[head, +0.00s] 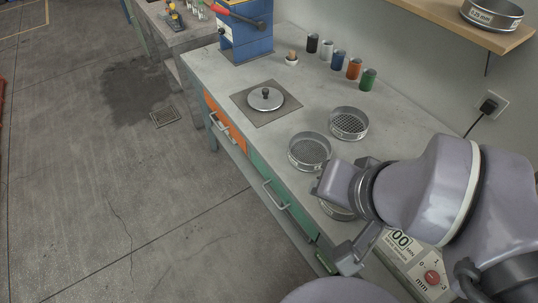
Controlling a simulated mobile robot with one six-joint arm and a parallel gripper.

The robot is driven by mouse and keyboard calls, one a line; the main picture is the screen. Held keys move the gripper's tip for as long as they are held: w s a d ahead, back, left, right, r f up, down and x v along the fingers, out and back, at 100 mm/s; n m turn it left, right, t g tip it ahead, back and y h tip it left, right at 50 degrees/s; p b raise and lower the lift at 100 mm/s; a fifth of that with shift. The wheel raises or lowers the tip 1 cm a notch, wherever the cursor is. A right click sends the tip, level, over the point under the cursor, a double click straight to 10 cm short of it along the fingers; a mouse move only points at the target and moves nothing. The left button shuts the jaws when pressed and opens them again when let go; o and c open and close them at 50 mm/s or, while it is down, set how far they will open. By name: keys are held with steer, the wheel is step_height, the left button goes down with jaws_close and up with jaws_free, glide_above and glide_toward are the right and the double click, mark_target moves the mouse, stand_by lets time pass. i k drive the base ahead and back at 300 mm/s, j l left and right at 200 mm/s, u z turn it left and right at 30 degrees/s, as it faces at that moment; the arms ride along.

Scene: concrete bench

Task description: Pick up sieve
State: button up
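Several sieves are in the head view. A round metal sieve with a coarse mesh (348,123) stands on the bench. A second sieve with a finer mesh (310,151) stands in front of it, to the left. A third round metal rim (337,211) shows below my wrist and is mostly hidden by it. Another sieve (491,13), with a marked label, stands on the wall shelf. My gripper (349,257) is partly in view at the bench's front edge, near the third rim. My wrist covers much of it, so its opening and any contact are hidden.
A knobbed metal lid (265,98) lies on a dark square plate. Several small coloured jars (354,69) line the wall. A blue machine (246,30) stands at the far end. A machine with a red knob (432,278) is at lower right.

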mark_target(307, 150)
steer(key=i+j+z, duration=0.1)
steer(key=i+j, duration=0.55)
steer(key=j, duration=0.2)
steer(key=i+j+z, duration=0.15)
steer(key=i+j, duration=0.15)
steer(key=j, duration=0.15)
